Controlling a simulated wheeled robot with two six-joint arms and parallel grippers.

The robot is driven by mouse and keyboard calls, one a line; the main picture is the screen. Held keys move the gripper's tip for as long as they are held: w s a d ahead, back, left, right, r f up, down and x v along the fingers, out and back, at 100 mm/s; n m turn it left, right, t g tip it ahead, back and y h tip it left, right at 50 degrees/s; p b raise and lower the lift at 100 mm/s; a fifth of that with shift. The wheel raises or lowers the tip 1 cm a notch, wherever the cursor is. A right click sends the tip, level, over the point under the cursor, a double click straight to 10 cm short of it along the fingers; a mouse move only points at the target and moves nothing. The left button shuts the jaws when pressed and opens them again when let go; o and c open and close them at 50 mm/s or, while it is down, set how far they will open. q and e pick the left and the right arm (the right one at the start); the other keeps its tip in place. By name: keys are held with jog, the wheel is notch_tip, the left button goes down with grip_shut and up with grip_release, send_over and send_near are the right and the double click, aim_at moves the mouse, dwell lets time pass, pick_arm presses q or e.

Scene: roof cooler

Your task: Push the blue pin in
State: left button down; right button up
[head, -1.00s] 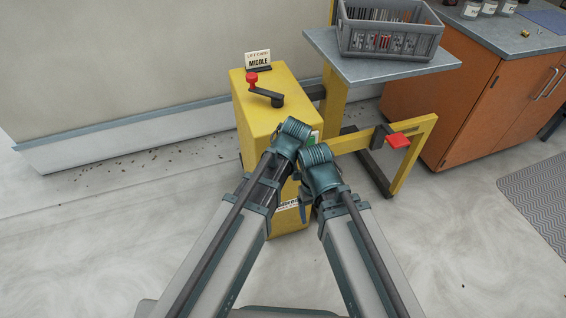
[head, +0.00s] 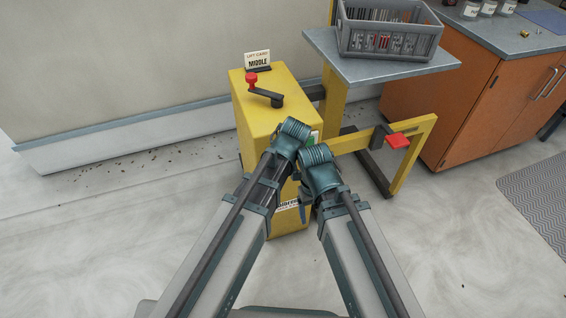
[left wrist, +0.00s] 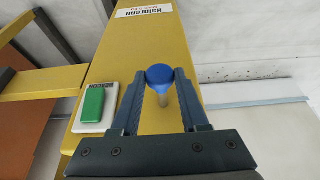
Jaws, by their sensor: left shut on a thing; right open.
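The blue pin (left wrist: 160,72) shows in the left wrist view with its round blue head towards the camera and a pale shaft behind it. It stands at the face of the yellow lift housing (left wrist: 150,45). My left gripper (left wrist: 161,80) is shut on the pin, one finger on each side just at the head. How deep the shaft sits is hard to tell. In the head view the pin and my left fingertips are hidden by my arms. My right gripper (head: 306,197) is open beside the housing's front, mostly hidden behind its own wrist.
A green switch (left wrist: 93,104) on a white plate is beside the pin. The yellow housing (head: 262,110) carries a red-knobbed crank (head: 264,93) and a "MIDDLE" sign (head: 258,62). A platform (head: 390,68) bears a grey crate (head: 385,40). A red pedal (head: 398,140) is at right.

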dwell(0.4)
pick_arm(q)
jog(key=shift+w+a, duration=0.25)
jog(key=shift+w, duration=0.35)
jog(key=shift+w+a, duration=0.25)
jog(key=shift+w, duration=0.4)
jog(key=shift+w+a, duration=0.25)
jog(key=shift+w, duration=0.35)
jog(key=shift+c, duration=2.2)
grip_release()
jog(key=shift+r, duration=0.15)
pick_arm(e)
jog(key=shift+r, duration=0.15)
